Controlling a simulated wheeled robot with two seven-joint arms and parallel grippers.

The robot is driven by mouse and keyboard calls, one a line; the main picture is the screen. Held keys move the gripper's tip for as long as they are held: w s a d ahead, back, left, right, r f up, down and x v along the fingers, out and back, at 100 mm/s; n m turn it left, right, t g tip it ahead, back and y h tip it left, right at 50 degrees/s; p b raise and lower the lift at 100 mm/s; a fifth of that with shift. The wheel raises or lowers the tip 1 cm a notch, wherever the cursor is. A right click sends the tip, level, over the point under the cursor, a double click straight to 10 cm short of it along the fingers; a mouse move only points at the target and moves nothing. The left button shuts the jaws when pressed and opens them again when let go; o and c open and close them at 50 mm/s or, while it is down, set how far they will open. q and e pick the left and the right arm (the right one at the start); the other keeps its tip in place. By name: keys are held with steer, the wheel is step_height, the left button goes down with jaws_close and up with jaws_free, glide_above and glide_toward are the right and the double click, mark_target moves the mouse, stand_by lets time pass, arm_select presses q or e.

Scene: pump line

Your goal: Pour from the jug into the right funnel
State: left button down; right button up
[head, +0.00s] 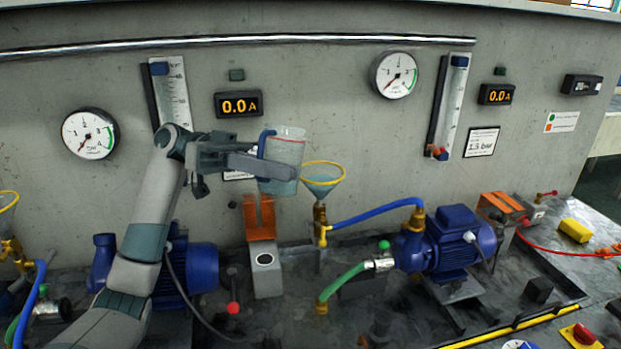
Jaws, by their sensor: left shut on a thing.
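My left gripper (258,163) is shut on the blue handle of a clear jug (288,151). The jug is held in the air just left of and a little above the right funnel (323,173). The jug looks nearly upright, with a slight tilt; a red line shows near its top. The right funnel has a yellow rim and a bluish cone on a brass fitting, and looks apart from the jug. Another yellow-rimmed funnel (8,201) is cut off at the left edge. My right gripper does not show.
A blue pump (459,237) with blue and green hoses stands right of the funnel. An orange-topped grey block (262,265) stands below the jug. Gauges and 0.0 A displays (239,104) are on the wall. A red lever (233,308) stands in front of the left pump.

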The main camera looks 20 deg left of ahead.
arm_select(q)
steer(key=shift+g, duration=0.3)
steer(key=d+r, duration=0.1)
steer(key=w+d+r+p, duration=0.1)
steer(key=shift+w+d+r, duration=0.1)
steer(key=shift+d+r, duration=0.25)
steer(key=shift+r, duration=0.05)
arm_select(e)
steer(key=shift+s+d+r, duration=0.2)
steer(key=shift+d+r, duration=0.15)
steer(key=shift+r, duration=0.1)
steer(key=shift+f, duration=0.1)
arm_select(q)
steer(key=m+b, duration=0.2)
steer(key=b, duration=0.1)
steer(key=m+b, duration=0.2)
steer(key=b, duration=0.1)
steer(key=shift+s+r, duration=0.2)
steer(key=shift+s, duration=0.15)
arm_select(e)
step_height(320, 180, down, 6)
arm_select(q)
steer(key=shift+d, duration=0.1)
